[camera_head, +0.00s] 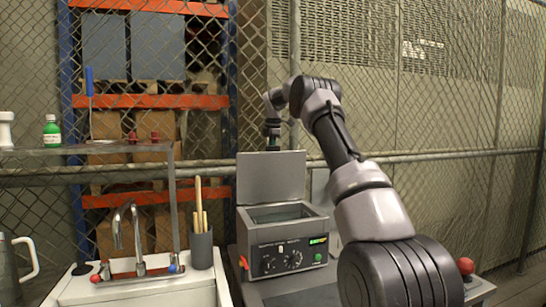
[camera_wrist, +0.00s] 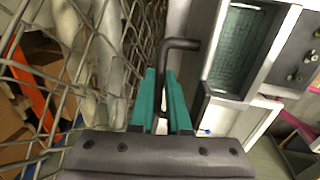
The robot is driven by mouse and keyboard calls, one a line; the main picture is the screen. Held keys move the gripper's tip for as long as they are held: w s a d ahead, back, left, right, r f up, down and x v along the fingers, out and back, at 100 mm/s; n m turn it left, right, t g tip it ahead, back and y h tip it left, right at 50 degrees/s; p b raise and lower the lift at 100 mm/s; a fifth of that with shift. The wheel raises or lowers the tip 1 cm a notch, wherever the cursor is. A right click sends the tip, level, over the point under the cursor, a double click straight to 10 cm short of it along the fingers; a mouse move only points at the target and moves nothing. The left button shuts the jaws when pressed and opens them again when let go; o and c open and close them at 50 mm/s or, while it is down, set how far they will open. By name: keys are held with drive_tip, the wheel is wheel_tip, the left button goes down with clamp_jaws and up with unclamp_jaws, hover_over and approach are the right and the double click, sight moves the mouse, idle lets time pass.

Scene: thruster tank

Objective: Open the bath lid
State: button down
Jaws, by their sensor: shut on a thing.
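The bath (camera_head: 290,248) is a grey box with dials and a lit green display on its front. Its grey lid (camera_head: 270,180) stands upright at the back edge, and the open basin shows in front of it. The basin (camera_wrist: 240,50) also shows in the wrist view. My gripper (camera_head: 273,146) is at the lid's top edge, with the arm reaching over from the right. In the wrist view, my gripper's teal fingers (camera_wrist: 161,82) are shut on a dark bent handle (camera_wrist: 183,44). The handle's lower part is partly hidden between the fingers.
A sink with a tap (camera_head: 138,235) is left of the bath. A dark cup (camera_head: 202,250) with wooden sticks stands between them. A wire fence (camera_head: 430,100) with a rail runs close behind the lid.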

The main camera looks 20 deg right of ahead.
drive_tip(key=shift+w, duration=0.15)
drive_tip(key=c, duration=0.9)
unclamp_jaws()
drive_tip(key=r, duration=0.3)
drive_tip(key=s+r, duration=0.1)
drive_tip(key=r, duration=0.3)
drive_tip(key=s+r, duration=0.1)
drive_tip(key=r, duration=0.2)
drive_tip(key=shift+r, duration=0.3)
drive_tip(key=shift+s, duration=0.1)
